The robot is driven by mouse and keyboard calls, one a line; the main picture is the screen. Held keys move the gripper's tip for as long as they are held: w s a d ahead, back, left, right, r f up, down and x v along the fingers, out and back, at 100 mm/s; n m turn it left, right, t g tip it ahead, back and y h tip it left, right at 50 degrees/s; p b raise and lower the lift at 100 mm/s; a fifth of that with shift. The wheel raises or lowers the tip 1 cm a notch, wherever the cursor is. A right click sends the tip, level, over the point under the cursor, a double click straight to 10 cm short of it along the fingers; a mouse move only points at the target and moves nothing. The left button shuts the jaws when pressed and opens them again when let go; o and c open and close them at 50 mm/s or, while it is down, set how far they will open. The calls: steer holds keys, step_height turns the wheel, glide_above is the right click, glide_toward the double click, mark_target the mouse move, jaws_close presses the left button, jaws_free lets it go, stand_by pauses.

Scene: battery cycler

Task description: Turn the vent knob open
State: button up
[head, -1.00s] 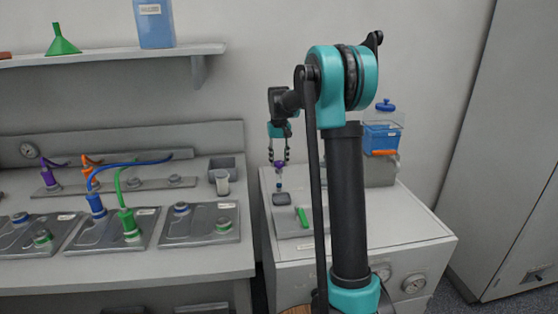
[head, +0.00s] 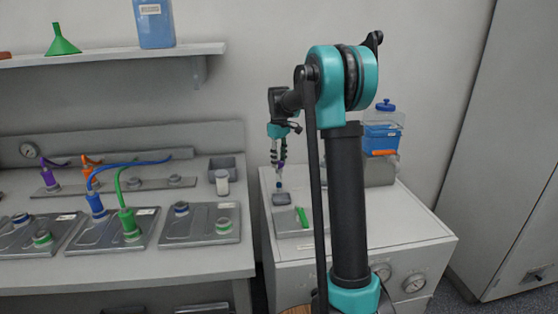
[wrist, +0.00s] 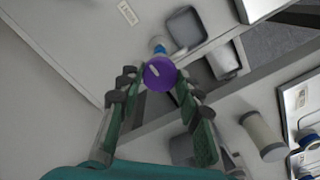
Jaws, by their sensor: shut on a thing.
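A round purple knob (wrist: 160,72) with a white mark on its face is between my fingertips in the wrist view. In the head view the purple knob (head: 282,155) shows only as a small patch among the fingers. My gripper (head: 279,165) points down over the left part of the grey cabinet top and is shut on the knob. A blue and white piece (wrist: 158,46) shows just beyond the knob, and a blue piece (head: 279,184) shows below the fingers. How they join is too small to tell.
A small grey dish (head: 282,199) and a plate with a green bar (head: 303,217) lie below my gripper. A blue-filled tank (head: 384,138) stands at the back right. The bench at left holds a white cylinder (head: 222,183) and trays with coloured hoses. The cabinet's front right top is clear.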

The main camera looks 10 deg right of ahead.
mark_target(279, 162)
stand_by(0.4)
steer(key=o, duration=1.2)
steer(key=shift+c, duration=0.2)
steer(key=shift+r, duration=0.1)
step_height(279, 162, up, 12)
